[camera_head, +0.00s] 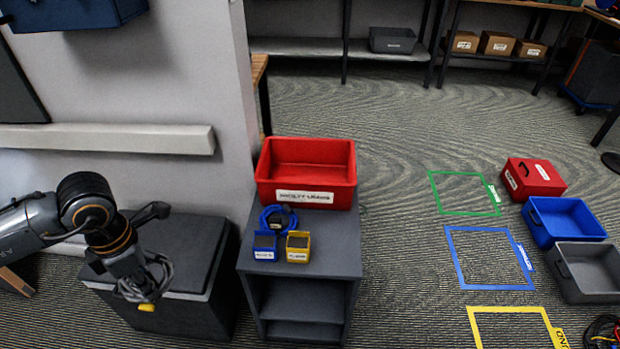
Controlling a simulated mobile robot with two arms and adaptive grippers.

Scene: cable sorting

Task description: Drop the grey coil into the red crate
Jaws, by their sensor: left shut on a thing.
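The red crate (306,190) stands at the back of a small grey shelf unit, and its visible inside looks empty. A label is on its front. My left gripper (150,270) is shut on the grey coil (160,270), which hangs from it with a yellow part at its lower end. The gripper and coil are over the dark box left of the shelf unit, apart from the crate and lower left of it in the picture. The gripper partly hides the coil. My right gripper is not in view.
On the shelf unit (345,235), in front of the crate, are a blue coil (279,217), a small blue bin (265,247) and a small yellow bin (298,247). A dark box (190,318) stands left. Floor bins, including a blue bin (565,222), are at right.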

